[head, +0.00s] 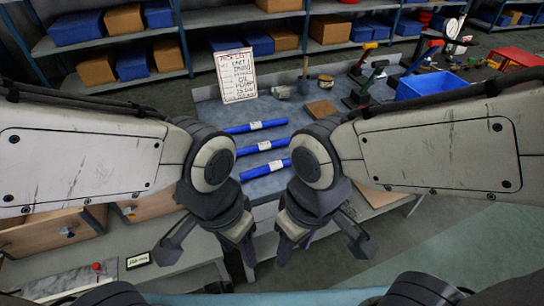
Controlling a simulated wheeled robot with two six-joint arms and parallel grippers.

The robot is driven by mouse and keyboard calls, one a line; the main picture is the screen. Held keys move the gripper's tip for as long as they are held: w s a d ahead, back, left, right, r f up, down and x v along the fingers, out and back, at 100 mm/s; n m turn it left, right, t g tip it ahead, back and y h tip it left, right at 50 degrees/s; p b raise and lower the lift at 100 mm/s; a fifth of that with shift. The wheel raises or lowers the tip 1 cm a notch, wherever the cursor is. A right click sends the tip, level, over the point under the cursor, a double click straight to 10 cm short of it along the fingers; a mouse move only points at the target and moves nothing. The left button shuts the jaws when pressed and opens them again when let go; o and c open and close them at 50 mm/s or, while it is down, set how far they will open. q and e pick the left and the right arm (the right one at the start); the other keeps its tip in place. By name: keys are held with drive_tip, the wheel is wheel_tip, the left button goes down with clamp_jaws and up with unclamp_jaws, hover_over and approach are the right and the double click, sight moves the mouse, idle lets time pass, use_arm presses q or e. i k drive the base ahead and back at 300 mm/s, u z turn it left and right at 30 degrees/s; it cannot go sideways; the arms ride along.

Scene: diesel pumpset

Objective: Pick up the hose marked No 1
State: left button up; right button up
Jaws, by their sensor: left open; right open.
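Three blue hoses with white labels lie side by side on the grey workbench (288,110): a far one (236,129), a middle one (245,150) and a near one (252,174). The labels are too small to read, so I cannot tell which is No 1. Parts of the hoses' ends may be hidden by my arms. My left gripper (208,246) is open and empty, in front of the hoses and to their left. My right gripper (322,243) is open and empty, in front of them and to their right.
A written board (235,75) stands at the back of the bench. A blue bin (431,86), hand tools (362,60) and a small brown block (321,109) are at the back right. Drawers (55,232) and a small label plate (138,261) are at the lower left.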

sight(257, 125)
drive_tip(key=z, duration=1.15)
drive_tip(key=i, duration=1.25)
drive_tip(key=u, duration=2.85)
